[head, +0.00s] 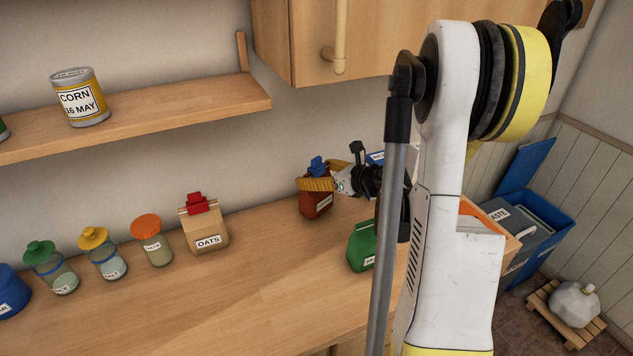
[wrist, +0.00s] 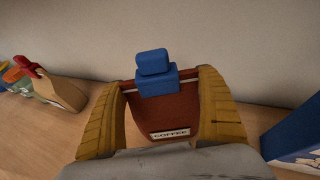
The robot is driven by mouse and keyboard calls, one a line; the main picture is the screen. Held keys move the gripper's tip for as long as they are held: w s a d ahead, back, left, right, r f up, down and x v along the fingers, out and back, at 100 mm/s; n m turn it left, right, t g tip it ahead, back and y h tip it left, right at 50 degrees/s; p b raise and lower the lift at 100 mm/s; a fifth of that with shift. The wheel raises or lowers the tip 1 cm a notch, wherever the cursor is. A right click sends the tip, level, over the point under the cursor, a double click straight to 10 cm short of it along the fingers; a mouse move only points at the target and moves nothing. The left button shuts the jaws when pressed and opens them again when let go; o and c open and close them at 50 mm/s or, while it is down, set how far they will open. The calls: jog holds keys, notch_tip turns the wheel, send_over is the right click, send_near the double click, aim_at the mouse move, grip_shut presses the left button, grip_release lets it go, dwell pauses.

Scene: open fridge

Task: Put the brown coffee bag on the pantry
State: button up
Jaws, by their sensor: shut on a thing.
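The brown coffee bag (head: 316,206) is reddish-brown with a blue clip on top. It is at the back of the wooden counter, near the wall. In the wrist view the coffee bag (wrist: 172,112) sits between the two yellow fingers, with its COFFEE label facing the camera. My gripper (head: 318,184) is shut on the bag's sides; it also shows in the wrist view (wrist: 170,108). The bag looks upright. I cannot tell whether its base touches the counter. A wooden wall shelf (head: 190,112) is at the upper left; I cannot tell if it is the pantry.
An oats bag (head: 208,230), several jars and a green bag (head: 361,246) stand on the counter (head: 240,300). A corn can (head: 78,98) is on the shelf. A cupboard (head: 300,40) hangs above. A blue box (wrist: 292,130) stands right of the gripper.

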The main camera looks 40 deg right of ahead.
jog(key=shift+f, duration=0.55)
jog(key=shift+f, duration=0.2)
jog(key=o, duration=1.3)
jog(key=shift+c, duration=0.2)
jog(key=shift+r, duration=0.1)
